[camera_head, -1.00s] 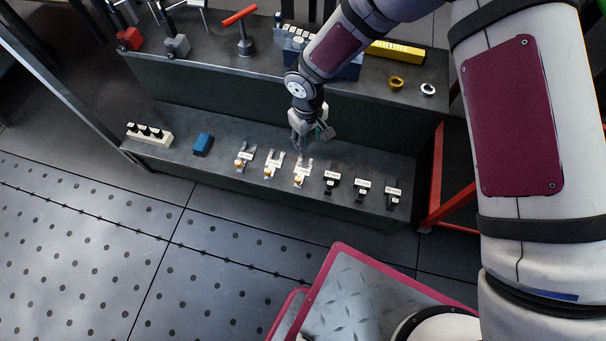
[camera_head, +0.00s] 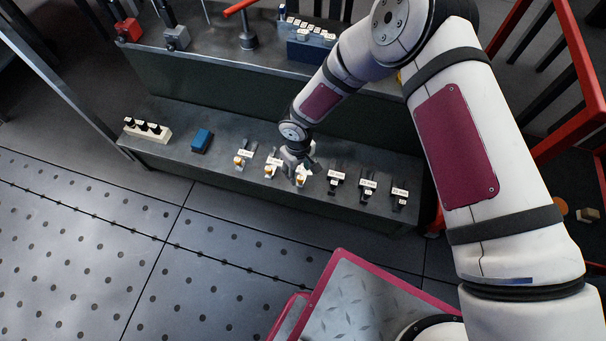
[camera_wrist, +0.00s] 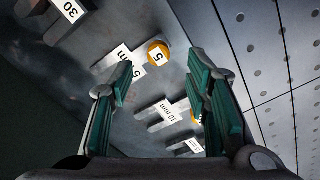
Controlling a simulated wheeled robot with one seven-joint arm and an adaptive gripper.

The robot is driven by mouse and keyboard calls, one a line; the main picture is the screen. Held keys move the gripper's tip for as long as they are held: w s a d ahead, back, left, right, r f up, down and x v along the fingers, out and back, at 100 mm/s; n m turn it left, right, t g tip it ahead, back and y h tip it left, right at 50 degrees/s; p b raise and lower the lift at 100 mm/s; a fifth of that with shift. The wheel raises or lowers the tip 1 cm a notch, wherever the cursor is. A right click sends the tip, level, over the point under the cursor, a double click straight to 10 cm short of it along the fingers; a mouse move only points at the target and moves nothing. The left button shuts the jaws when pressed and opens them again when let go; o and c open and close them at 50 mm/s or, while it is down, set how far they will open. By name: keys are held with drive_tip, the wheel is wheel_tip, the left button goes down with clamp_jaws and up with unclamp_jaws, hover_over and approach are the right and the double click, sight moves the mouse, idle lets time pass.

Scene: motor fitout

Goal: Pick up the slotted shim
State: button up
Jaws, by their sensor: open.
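Three silver slotted shims with white labels and orange knobs lie in a row on the lower shelf: the left one (camera_head: 244,158), the middle one (camera_head: 272,165) and the right one, partly hidden by my gripper. Contact cannot be told.
Dark labelled pieces (camera_head: 336,179) stand to the right on the same shelf (camera_head: 222,175). A blue block (camera_head: 202,141) and a cream strip with black knobs (camera_head: 147,130) lie to the left. The raised back bench holds a red-handled tool (camera_head: 247,35). The perforated floor in front is clear.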

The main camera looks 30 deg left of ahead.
sight(300, 177)
drive_tip(key=f, duration=0.1)
drive_tip(key=f+b, duration=0.1)
drive_tip(key=f, duration=0.1)
drive_tip(key=f+b, duration=0.1)
drive_tip(key=f, duration=0.1)
drive_tip(key=shift+d, duration=0.25)
drive_tip(key=shift+r, duration=0.1)
clamp_jaws()
